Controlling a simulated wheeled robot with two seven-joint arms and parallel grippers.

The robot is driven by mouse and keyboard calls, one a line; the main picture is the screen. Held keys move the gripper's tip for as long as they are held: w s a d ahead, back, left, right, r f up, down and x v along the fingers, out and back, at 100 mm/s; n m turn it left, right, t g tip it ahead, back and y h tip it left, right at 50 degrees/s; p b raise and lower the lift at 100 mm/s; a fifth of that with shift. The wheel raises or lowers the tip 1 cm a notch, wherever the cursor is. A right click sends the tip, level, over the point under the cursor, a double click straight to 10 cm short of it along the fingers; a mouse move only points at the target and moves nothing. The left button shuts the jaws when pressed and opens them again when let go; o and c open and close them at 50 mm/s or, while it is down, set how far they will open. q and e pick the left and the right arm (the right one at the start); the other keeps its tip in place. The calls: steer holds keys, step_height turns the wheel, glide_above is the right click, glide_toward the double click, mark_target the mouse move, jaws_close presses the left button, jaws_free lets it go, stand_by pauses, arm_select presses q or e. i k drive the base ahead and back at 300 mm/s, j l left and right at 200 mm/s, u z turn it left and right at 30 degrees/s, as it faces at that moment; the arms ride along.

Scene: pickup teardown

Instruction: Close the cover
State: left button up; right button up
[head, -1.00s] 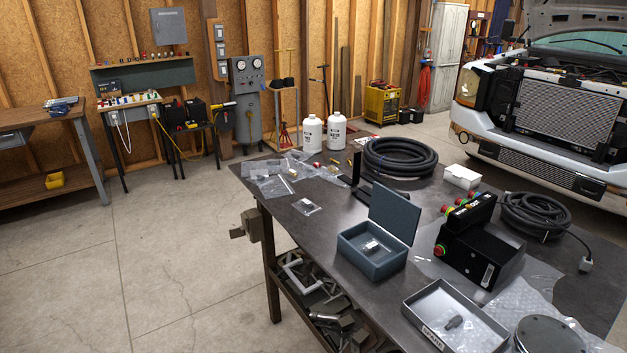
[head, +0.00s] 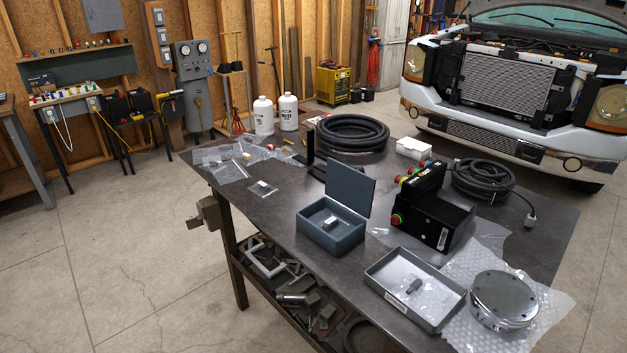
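A blue-grey box (head: 332,240) stands on the dark workbench. Its hinged cover (head: 352,193) is open and stands up, tilted back at the rear side. A small item in a clear bag (head: 330,222) lies inside the box. Neither of my grippers shows in the head view.
On the workbench (head: 270,207), a grey tray (head: 408,310) with a small dark part, a round metal lid (head: 504,298) on bubble wrap, a black control box (head: 436,220) with buttons and coiled hoses (head: 352,132) stand near the box. A pickup truck (head: 520,90) is behind.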

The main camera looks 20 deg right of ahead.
mark_target(349, 186)
steer(key=l+u, duration=0.95)
steer(key=k+l, duration=0.1)
steer(key=l, duration=0.3)
steer(key=l+u, duration=0.1)
steer(key=l, duration=0.3)
steer(key=k+l, duration=0.15)
steer(key=l, duration=0.25)
steer(key=k+l+u, duration=0.15)
steer(key=l, duration=0.2)
steer(key=k+l, duration=0.1)
steer(key=l, duration=0.3)
steer(key=k+l+u, duration=0.1)
steer(key=l, duration=0.3)
steer(key=k+l, duration=0.1)
steer(key=l, duration=0.25)
steer(key=u, duration=0.05)
